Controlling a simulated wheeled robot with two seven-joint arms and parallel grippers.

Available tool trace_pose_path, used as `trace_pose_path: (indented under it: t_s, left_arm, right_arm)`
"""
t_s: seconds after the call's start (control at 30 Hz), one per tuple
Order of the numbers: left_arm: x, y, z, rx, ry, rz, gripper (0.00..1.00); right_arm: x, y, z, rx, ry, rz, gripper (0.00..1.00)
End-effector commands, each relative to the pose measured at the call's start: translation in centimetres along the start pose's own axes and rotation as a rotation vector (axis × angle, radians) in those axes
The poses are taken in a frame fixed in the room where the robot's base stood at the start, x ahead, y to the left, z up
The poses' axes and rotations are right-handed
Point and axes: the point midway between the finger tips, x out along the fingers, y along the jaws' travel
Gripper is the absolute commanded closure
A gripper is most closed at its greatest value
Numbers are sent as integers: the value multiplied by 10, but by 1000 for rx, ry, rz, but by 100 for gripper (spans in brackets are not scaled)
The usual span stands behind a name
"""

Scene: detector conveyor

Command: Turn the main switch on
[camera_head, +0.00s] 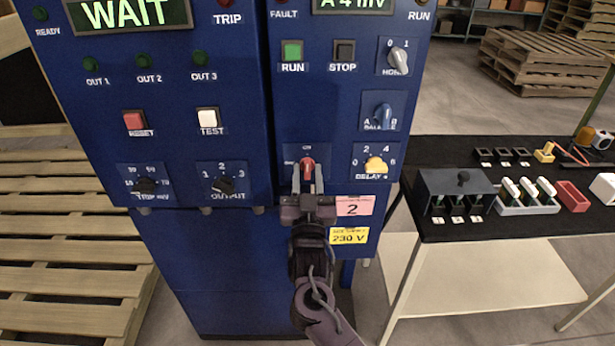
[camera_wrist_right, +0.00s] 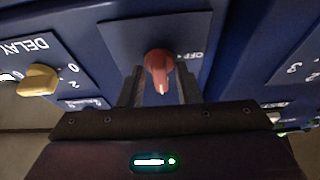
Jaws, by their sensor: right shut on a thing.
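The main switch is a red rotary knob (camera_head: 307,168) low on the right half of the blue cabinet. It also shows in the right wrist view (camera_wrist_right: 158,65), with OFF lettering to its right. There its white mark points toward the bottom of the picture, not at OFF. In the head view the handle looks upright. My right gripper (camera_head: 307,178) is at the knob, shut on it, one finger on each side. In the right wrist view the gripper (camera_wrist_right: 160,88) hides part of the knob's plate. My left gripper is in neither view.
Close by are the yellow DELAY knob (camera_head: 375,165), a blue knob (camera_head: 383,116) and the black OUTPUT knob (camera_head: 223,185). A display reads WAIT (camera_head: 128,13). A black-topped table (camera_head: 440,232) with small parts stands right; pallets (camera_head: 60,240) lie left.

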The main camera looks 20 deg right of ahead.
Motion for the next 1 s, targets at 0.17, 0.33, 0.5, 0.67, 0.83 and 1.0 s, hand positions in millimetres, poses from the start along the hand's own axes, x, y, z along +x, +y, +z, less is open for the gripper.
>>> trace_pose_path:
  t_s: [0.17,0.33,0.5,0.67,0.83,1.0]
  left_arm:
    - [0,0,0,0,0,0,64]
    - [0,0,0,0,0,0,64]
    - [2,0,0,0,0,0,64]
    - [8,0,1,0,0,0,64]
    - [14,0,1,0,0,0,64]
    - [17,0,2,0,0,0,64]
  right_arm:
    - [1,0,-2,2,3,0,65]
    - [0,0,-1,1,2,0,65]
    - [-5,0,1,0,0,-1,65]
    - [-28,0,2,2,0,-1,65]
    - [-58,0,2,1,0,-1,65]
    - [-74,0,0,2,2,0,65]
